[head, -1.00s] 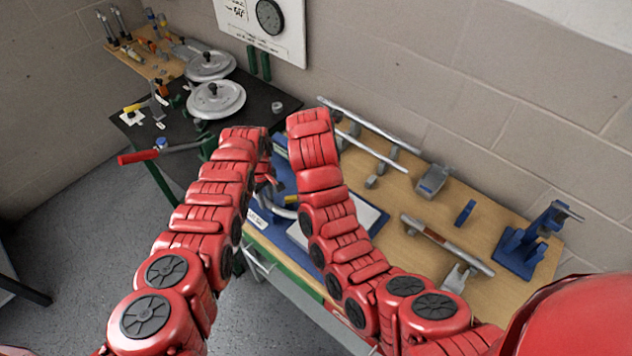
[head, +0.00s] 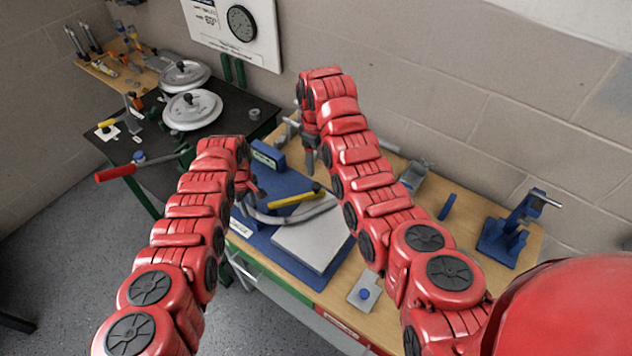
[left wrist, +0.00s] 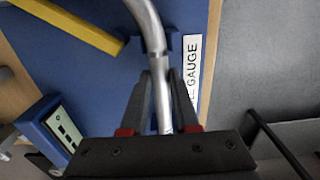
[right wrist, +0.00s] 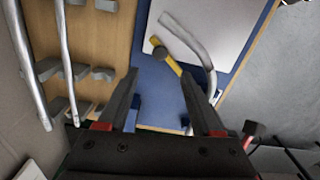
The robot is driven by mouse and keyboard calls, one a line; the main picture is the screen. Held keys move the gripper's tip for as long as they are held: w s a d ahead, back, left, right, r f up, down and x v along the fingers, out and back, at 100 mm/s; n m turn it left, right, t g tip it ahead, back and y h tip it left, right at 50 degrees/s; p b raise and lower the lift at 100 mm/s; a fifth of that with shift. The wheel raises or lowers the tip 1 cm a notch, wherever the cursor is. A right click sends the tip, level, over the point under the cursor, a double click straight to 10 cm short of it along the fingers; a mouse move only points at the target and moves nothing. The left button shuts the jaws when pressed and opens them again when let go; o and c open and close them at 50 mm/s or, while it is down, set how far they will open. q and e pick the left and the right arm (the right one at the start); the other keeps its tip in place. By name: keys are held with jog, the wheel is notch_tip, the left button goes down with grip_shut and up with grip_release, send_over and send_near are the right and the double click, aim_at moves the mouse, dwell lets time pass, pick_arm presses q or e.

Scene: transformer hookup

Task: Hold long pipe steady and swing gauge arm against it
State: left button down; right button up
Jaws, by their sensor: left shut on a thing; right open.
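A bent grey pipe (head: 322,207) lies over the blue gauge base (head: 268,237). My left gripper (head: 244,186) is shut on its straight end; the left wrist view shows the pipe (left wrist: 151,25) between the fingers (left wrist: 162,76). The yellow gauge arm (head: 296,197) lies beside the bend; the left wrist view shows a small gap between the pipe and the yellow arm (left wrist: 75,22). My right gripper (head: 310,152) is open and empty above the base.
A grey plate (head: 313,240) lies on the base, and a blue readout block (left wrist: 57,130) stands at its edge. Straight pipes (right wrist: 70,60) rest on supports on the wooden bench. A blue stand (head: 512,235) is at the right. A black table with round lids (head: 192,108) stands left.

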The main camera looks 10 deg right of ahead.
aim_at(316, 185)
notch_tip(316, 185, down, 10)
jog(key=shift+f, duration=0.1)
dwell(0.4)
grip_shut()
dwell(1.3)
